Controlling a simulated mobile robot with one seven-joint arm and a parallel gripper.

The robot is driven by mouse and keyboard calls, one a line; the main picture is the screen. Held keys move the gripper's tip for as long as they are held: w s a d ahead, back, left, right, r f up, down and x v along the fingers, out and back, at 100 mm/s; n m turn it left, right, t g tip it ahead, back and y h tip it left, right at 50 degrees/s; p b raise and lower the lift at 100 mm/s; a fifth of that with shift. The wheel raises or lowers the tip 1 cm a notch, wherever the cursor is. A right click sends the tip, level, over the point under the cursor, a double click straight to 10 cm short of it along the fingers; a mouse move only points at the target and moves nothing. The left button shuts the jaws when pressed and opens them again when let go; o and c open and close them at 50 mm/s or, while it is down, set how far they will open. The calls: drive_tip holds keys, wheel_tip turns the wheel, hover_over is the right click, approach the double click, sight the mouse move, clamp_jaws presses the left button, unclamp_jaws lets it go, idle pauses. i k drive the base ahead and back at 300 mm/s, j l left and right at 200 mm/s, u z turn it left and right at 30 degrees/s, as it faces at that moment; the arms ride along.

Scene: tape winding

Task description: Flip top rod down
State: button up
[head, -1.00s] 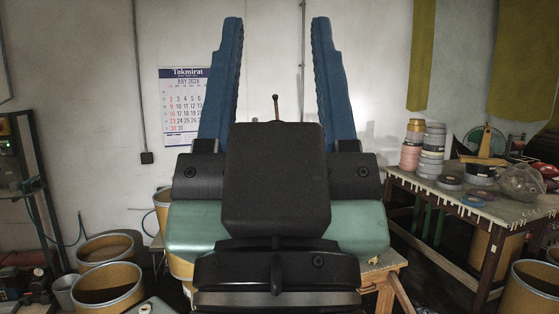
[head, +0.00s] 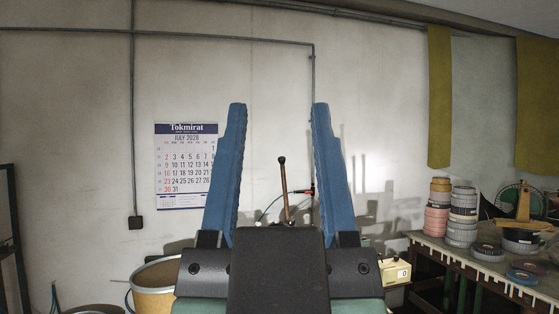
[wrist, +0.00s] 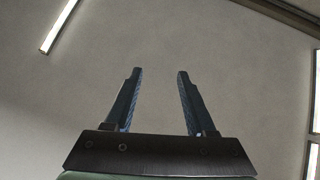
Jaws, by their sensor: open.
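A thin brown rod (head: 285,190) with a dark rounded tip stands nearly upright in the head view, leaning slightly. It shows in the gap between my gripper's fingers, beyond them as far as I can judge. Its lower end is hidden behind the dark body of my gripper. My gripper (head: 279,106) is open and empty, with its two blue fingers wide apart and pointing up in the picture. The fingers do not appear to touch the rod. In the wrist view my gripper (wrist: 158,72) has only bare ceiling or wall between its fingers; the rod is not seen there.
A table (head: 470,262) with tape rolls (head: 462,217) stands at the right. A drum (head: 156,284) stands at the lower left. A calendar (head: 186,166) hangs on the wall.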

sight(282, 160)
drive_tip(key=i+j+z, duration=0.15)
drive_tip(key=i, duration=0.3)
drive_tip(key=i+j+z, duration=0.1)
drive_tip(key=i, duration=0.4)
drive_tip(key=i+j+z, duration=0.15)
drive_tip(key=i, duration=0.3)
drive_tip(key=i+j+z, duration=0.1)
drive_tip(key=i+j, duration=0.15)
drive_tip(key=i, duration=0.2)
drive_tip(key=i+j+z, duration=0.15)
drive_tip(key=i+j, duration=0.15)
drive_tip(key=i, duration=0.1)
